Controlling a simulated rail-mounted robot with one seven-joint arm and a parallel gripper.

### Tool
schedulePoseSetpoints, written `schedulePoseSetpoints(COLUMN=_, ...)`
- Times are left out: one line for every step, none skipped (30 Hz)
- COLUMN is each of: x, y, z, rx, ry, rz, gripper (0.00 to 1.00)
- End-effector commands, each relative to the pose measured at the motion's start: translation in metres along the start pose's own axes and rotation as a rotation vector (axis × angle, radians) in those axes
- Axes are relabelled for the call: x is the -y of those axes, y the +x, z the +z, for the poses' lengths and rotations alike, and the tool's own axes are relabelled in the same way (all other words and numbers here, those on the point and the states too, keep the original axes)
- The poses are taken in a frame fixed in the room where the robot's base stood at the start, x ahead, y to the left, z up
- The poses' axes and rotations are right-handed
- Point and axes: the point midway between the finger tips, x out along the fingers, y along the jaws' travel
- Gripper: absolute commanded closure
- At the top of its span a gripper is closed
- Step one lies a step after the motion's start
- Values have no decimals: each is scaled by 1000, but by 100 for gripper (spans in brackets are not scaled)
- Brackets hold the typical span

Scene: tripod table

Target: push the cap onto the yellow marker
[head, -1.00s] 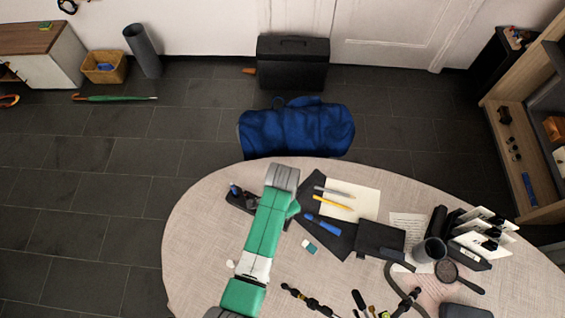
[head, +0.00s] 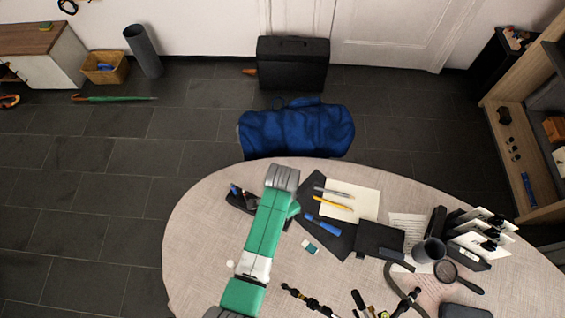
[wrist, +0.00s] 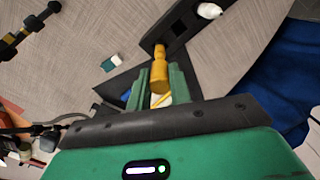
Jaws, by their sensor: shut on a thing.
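My gripper (wrist: 160,88) shows in the wrist view with its two green fingers closed around the yellow marker (wrist: 160,74). The marker has a wide part near the fingers and a narrower end pointing away, toward a black block (wrist: 183,24). The narrow end overlaps the block's edge in the picture; I cannot tell whether they touch. I cannot make out the cap as a separate piece. In the head view the black block (head: 241,203) lies at the table's left, beside my arm, with a small blue piece on it. My fingers are hidden there.
A dark mat (head: 335,238) with a blue marker (head: 323,225), a notepad (head: 363,199) with pens, and an eraser (head: 310,247) lie right of my arm. The table's left side is mostly clear.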

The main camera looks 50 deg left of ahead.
Motion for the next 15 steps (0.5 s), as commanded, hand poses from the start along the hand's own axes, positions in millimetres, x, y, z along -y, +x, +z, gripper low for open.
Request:
schedulePoseSetpoints(x=0, y=0, z=0, rx=0, ry=0, rz=0, gripper=100)
schedulePoseSetpoints(x=0, y=1, z=0, rx=0, ry=0, rz=0, gripper=100)
schedulePoseSetpoints(x=0, y=2, z=0, rx=0, ry=0, rz=0, gripper=100)
schedulePoseSetpoints(x=0, y=2, z=0, rx=0, ry=0, rz=0, gripper=100)
schedulePoseSetpoints(x=0, y=3, z=0, rx=0, ry=0, rz=0, gripper=100)
schedulePoseSetpoints(x=0, y=4, z=0, rx=1, ry=0, rz=0, gripper=100)
schedulePoseSetpoints(x=0, y=5, z=0, rx=1, ry=0, rz=1, gripper=100)
schedulePoseSetpoints(x=0, y=6, z=0, rx=1, ry=0, rz=1, gripper=100)
schedulePoseSetpoints(x=0, y=7, z=0, rx=1, ry=0, rz=1, gripper=100)
schedulePoseSetpoints(x=0, y=7, z=0, rx=1, ry=0, rz=1, gripper=100)
schedulePoseSetpoints(x=0, y=8, z=0, rx=1, ry=0, rz=1, gripper=100)
schedulePoseSetpoints(x=0, y=9, z=0, rx=1, ry=0, rz=1, gripper=100)
schedulePoseSetpoints(x=0, y=10, z=0, rx=1, ry=0, rz=1, gripper=100)
schedulePoseSetpoints(x=0, y=10, z=0, rx=1, ry=0, rz=1, gripper=100)
schedulePoseSetpoints(x=0, y=10, z=0, rx=1, ry=0, rz=1, gripper=100)
